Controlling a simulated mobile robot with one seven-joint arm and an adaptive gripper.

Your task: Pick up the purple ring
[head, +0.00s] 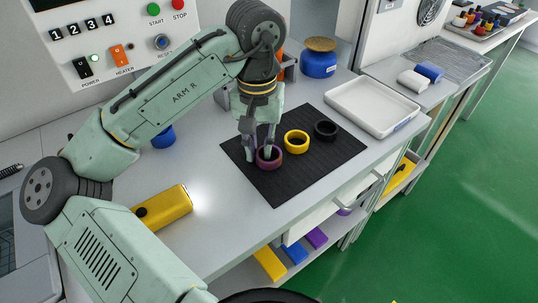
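The purple ring (268,157) lies on the black mat (275,191), near the mat's left side. My gripper (261,155) points down at the ring, with its fingers at or around the ring's left part. One finger seems to reach the ring's opening and another shows at its left. I cannot tell whether the fingers touch or grip the wall. Part of the ring's far rim is hidden behind the fingers.
A yellow ring (296,141) and a black ring (325,130) lie on the mat to the right. A white tray (372,107) stands at the back right. A yellow flashlight (163,207), lit, lies at the front left. A blue jar (320,64) stands behind.

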